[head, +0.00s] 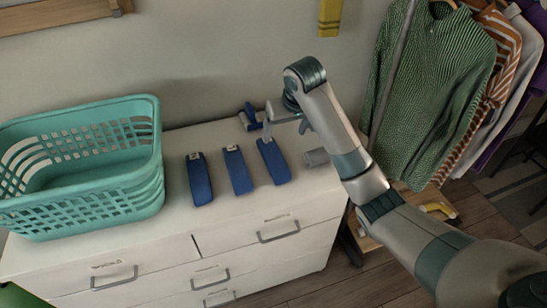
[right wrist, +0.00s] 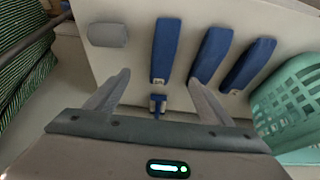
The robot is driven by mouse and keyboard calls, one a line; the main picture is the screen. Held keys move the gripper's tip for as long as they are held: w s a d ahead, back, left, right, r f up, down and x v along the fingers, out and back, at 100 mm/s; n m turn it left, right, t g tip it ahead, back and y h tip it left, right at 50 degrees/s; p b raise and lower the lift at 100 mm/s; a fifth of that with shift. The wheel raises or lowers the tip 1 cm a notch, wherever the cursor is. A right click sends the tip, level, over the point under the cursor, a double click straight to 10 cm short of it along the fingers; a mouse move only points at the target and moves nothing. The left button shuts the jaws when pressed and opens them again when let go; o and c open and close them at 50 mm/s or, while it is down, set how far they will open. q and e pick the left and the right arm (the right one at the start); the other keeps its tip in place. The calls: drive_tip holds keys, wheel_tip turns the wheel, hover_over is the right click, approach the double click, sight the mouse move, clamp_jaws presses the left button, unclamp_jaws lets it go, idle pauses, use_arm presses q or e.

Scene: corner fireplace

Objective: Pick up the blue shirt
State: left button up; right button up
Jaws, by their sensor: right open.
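No garment that is clearly a blue shirt shows. Three narrow dark blue objects, a left one (head: 199,180), a middle one (head: 237,170) and a right one (head: 273,162), lie side by side on the white dresser (head: 225,215); I cannot tell if they are folded cloth. My right gripper (head: 287,131) is open and empty above the dresser's back, beside the right one. In the right wrist view, that blue object (right wrist: 166,48) lies beyond the gap between the open fingers (right wrist: 158,85). My left gripper is out of view.
A teal basket (head: 85,200) stands on the dresser's left. A small blue item (head: 250,116) lies at the wall and a grey cylinder (head: 317,157) at the right. Green striped (head: 430,85) and orange striped (head: 505,45) shirts hang on a rack at right.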

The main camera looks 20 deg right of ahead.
drive_tip(key=shift+w+f, duration=0.1)
idle(0.3)
drive_tip(key=p, duration=0.3)
approach(275, 155)
drive_tip(key=x, duration=0.4)
drive_tip(key=shift+d+f, duration=0.25)
drive_tip(key=shift+f, duration=0.1)
drive_tip(key=shift+w+a+f+p, duration=0.2)
drive_tip(key=shift+w+f+p, duration=0.15)
drive_tip(key=shift+f, duration=0.15)
drive_tip(key=shift+p+x, duration=0.4)
drive_tip(key=shift+x, duration=1.6)
drive_tip(key=shift+a, duration=0.1)
drive_tip(key=shift+c, duration=0.3)
drive_tip(key=shift+r, duration=0.1)
drive_tip(key=c, duration=1.2)
